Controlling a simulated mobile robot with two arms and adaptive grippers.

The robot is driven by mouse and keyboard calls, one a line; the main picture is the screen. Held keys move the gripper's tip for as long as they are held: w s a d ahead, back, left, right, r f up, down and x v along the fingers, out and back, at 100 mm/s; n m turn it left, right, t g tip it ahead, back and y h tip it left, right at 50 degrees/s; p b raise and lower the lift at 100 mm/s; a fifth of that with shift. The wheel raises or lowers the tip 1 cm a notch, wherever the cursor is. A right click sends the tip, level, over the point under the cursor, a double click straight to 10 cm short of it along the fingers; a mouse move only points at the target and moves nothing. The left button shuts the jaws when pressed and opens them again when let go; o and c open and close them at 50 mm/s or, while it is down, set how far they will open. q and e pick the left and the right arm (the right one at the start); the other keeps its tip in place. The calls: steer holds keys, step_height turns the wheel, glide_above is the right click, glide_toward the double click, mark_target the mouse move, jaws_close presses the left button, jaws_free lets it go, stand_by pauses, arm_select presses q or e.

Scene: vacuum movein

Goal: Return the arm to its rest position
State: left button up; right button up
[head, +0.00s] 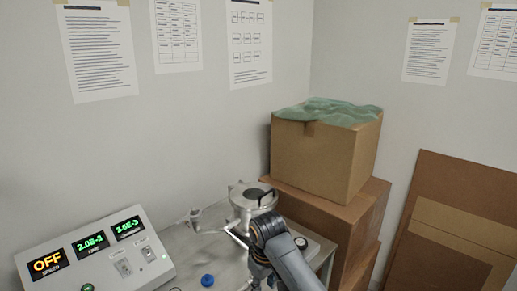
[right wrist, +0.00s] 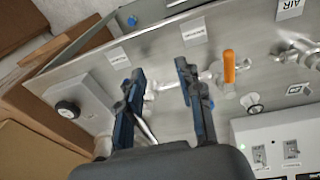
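My right arm (head: 285,258) reaches in from the bottom of the head view, over the metal bench (head: 205,250). Its gripper is mostly hidden at the frame's lower edge. In the right wrist view my right gripper (right wrist: 160,85) has its two dark blue fingers spread apart, with no object held between them. Behind the fingers lies the metal bench top (right wrist: 245,45) with small valves and labels. My left gripper is not in view.
A control box (head: 95,250) reading OFF stands at left. A metal vessel (head: 252,195) rises close behind my arm. Stacked cardboard boxes (head: 325,155) stand right of the bench. A blue knob (head: 207,280) and an orange handle (right wrist: 229,66) stick up from the bench.

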steer(key=s+d+f+m+y, duration=0.1)
steer(key=s+d+f+m, duration=0.1)
steer(key=s+d+f, duration=0.5)
steer(key=s+d+f+m+y, duration=0.15)
steer(key=s+f, duration=0.35)
steer(key=s, duration=0.5)
steer(key=s+d+r+m+t+h, duration=0.1)
steer(key=s+d+r+m, duration=0.1)
steer(key=s+d, duration=0.5)
steer(key=s+d+r+m+t+h, duration=0.1)
steer(key=s+d+r+h, duration=0.15)
steer(key=s, duration=0.75)
step_height(320, 180, down, 29)
steer(key=s+g+y+b, duration=0.1)
steer(key=b, duration=0.2)
steer(key=s+d+f+g+b, duration=0.1)
steer(key=s+d+f, duration=0.3)
steer(key=s+f, duration=1.3)
step_height(320, 180, down, 3)
steer(key=shift+s+r+g+b, duration=0.2)
steer(key=shift+g+b, duration=0.1)
steer(key=shift+b, duration=0.55)
